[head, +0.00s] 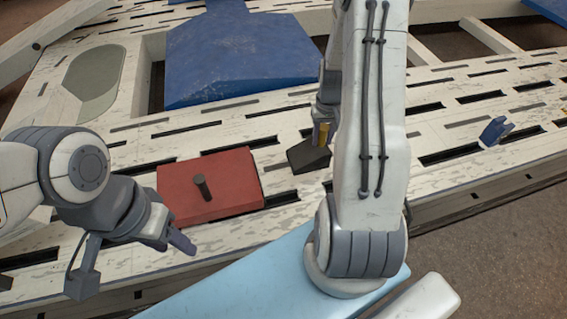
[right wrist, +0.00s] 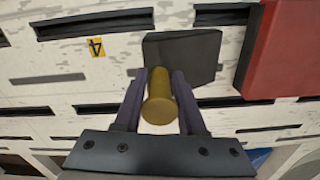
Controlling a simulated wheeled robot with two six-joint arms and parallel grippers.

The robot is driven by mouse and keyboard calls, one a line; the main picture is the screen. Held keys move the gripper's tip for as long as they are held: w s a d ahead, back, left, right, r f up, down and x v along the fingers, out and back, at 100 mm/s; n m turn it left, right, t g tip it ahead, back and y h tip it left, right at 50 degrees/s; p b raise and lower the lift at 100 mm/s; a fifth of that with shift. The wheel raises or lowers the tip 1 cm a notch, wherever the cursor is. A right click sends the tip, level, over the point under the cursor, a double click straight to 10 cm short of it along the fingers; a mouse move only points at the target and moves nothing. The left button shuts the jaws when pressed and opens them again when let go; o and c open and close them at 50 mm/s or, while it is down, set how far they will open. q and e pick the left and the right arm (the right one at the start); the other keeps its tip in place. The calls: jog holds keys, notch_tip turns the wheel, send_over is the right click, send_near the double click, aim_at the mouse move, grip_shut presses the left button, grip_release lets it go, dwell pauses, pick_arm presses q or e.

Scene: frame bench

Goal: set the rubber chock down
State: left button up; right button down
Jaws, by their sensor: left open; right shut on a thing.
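The rubber chock is a dark block (head: 308,157) with a brass-coloured round handle, in the middle of the head view. In the right wrist view the dark block (right wrist: 190,52) lies beyond the handle (right wrist: 158,105). My right gripper (head: 323,122) is shut on the handle, with one finger on each side of it. The block is over or on the slotted white bench; I cannot tell whether its underside touches. My left gripper (head: 178,243) is open and empty, near the bench's front edge.
A red block (head: 234,172) with a dark upright peg sits left of the chock. A large blue sloped piece (head: 225,58) lies behind. A small blue clamp-like thing (head: 494,131) is at right. The slotted white bench (head: 110,262) has a yellow marker (right wrist: 96,47).

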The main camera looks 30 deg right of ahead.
aim_at(290, 154)
jog(key=w+a+f, duration=0.1)
jog(key=a+f, duration=0.1)
jog(key=w+a+f+b, duration=0.1)
jog(key=w+a, duration=0.1)
jog(key=a, duration=0.1)
jog(key=w+a+f, duration=0.1)
jog(key=a+f, duration=0.1)
jog(key=a, duration=0.1)
jog(key=shift+w+a+f+b, duration=0.1)
jog(key=shift+w+f+b, duration=0.2)
jog(key=shift+w+b, duration=0.1)
notch_tip(290, 154, down, 4)
jog(key=shift+s+f+b, duration=0.1)
jog(key=shift+b, duration=0.6)
jog(key=c, duration=0.9)
grip_release()
jog(key=o, duration=0.4)
notch_tip(290, 154, up, 12)
jog(key=p, duration=0.3)
jog(key=shift+p, duration=0.35)
